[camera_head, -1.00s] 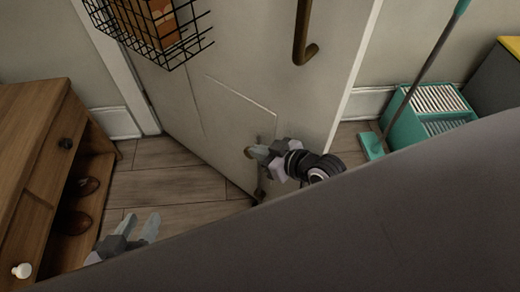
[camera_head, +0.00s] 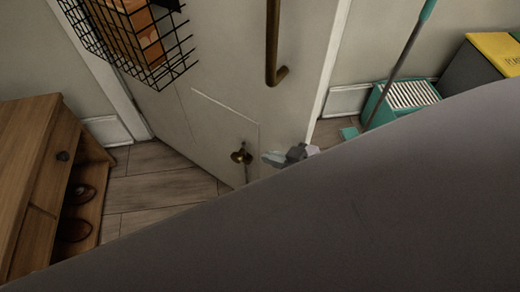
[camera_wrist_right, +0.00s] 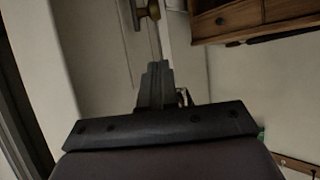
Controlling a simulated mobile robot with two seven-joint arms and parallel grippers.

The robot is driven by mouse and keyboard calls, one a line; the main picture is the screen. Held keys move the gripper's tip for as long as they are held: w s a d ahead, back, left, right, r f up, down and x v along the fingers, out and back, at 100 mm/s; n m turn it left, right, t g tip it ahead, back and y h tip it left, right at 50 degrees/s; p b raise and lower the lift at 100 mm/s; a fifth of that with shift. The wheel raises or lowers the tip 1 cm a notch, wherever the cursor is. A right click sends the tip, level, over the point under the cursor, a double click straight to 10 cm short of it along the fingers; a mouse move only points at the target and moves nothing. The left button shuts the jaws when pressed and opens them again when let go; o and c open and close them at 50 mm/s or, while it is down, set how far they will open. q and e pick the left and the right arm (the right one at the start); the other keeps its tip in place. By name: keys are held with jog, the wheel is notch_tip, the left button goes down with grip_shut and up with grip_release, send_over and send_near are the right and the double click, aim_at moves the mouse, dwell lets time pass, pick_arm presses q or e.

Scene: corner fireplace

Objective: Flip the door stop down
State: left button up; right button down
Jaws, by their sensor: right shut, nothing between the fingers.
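The door stop (camera_head: 241,156) is a small brass and dark fitting low on the white door (camera_head: 215,85). A thin dark part shows just below it; I cannot tell exactly how its arm is angled. My right gripper (camera_head: 270,158) is just right of the door stop, apart from it, shut and empty. In the right wrist view the shut fingers (camera_wrist_right: 157,78) point up toward a brass fitting (camera_wrist_right: 147,10) at the top edge, with a gap between. My left gripper is out of view.
A wire basket (camera_head: 150,70) and a bronze handle (camera_head: 273,50) are on the door. A wooden cabinet (camera_head: 30,150) stands left. A teal mop bucket (camera_head: 400,98) and a yellow-lidded bin (camera_head: 490,52) stand right. A large grey surface covers the lower picture.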

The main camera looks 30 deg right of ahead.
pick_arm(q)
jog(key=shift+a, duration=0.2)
pick_arm(e)
jog(key=shift+s+d+r, duration=0.35)
jog(key=shift+s, duration=0.2)
jog(key=shift+a, duration=0.1)
jog(key=s+a+f+m+h, duration=0.2)
jog(key=s+f+m+h, duration=0.1)
jog(key=s, duration=0.3)
pick_arm(q)
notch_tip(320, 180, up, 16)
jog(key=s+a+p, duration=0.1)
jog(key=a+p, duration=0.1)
jog(key=p, duration=1.7)
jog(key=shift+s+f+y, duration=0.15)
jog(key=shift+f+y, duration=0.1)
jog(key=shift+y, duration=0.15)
pick_arm(e)
notch_tip(320, 180, up, 16)
jog(key=s+d+h, duration=0.1)
jog(key=d, duration=0.1)
jog(key=shift+s+d+f+m+g, duration=0.2)
jog(key=shift+s+f+m+g, duration=0.05)
jog(key=shift+s+m+g, duration=0.05)
